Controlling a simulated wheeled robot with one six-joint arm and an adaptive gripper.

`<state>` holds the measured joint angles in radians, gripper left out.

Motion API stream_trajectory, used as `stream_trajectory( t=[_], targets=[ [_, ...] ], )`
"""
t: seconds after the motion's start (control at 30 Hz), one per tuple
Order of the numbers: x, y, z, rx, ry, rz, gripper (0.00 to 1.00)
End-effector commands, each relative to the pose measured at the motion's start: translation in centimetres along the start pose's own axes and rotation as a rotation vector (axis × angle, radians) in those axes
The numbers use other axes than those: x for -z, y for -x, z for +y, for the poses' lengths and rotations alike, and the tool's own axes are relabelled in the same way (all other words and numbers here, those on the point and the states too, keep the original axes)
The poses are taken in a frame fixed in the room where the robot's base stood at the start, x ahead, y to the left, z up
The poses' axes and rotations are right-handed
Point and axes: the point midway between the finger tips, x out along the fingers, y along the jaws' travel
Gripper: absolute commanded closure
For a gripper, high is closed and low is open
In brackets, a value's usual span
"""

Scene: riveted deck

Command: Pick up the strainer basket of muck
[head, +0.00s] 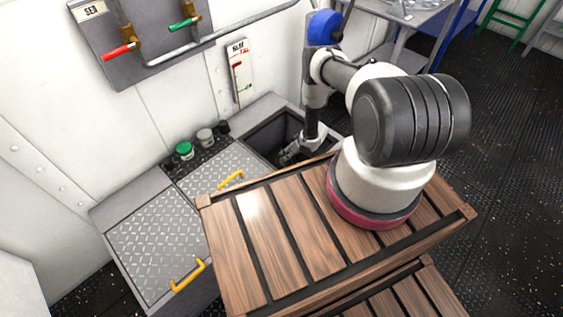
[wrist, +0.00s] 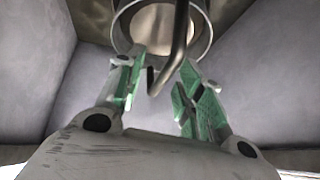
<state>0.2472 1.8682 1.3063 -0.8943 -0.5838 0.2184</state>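The strainer basket (wrist: 204,50) shows in the wrist view at the top middle as a round metal rim with pale tan contents. Its dark bent handle (wrist: 181,45) stands across the front of it and comes down between my fingers. My gripper (wrist: 162,75) has green-padded fingers spread apart on either side of the handle, with gaps visible, so it is open and empty. In the head view my gripper (head: 290,154) reaches down into an open dark square pit. I cannot make out the basket there.
Grey walls (wrist: 265,75) close in around my gripper in the pit. In the head view, diamond-plate covers (head: 160,240) with yellow handles lie left of the pit. Small jars (head: 184,149) stand by the wall. Valve panels hang above, and a metal table (head: 400,30) stands behind.

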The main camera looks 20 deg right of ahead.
Motion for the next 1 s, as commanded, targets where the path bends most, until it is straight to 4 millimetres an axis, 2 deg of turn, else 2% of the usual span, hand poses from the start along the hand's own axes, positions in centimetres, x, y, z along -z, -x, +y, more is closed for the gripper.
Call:
stream_trajectory(
  t=[0.1, 0.3, 0.37, 0.5, 0.53, 1.0],
  targets=[
    [-0.76, -0.36, 0.08, -0.001, -0.001, 0.000, 0.63],
    [-0.74, -0.37, 0.08, -0.001, 0.000, 0.000, 0.63],
    [-0.73, -0.37, 0.08, -0.001, 0.000, 0.000, 0.72],
    [-0.71, -0.36, 0.08, -0.001, 0.000, 0.000, 0.98],
    [-0.71, -0.36, 0.08, -0.001, 0.000, 0.000, 1.00],
    [-0.55, -0.22, 0.09, -0.001, 0.000, 0.001, 1.00]
  ],
)
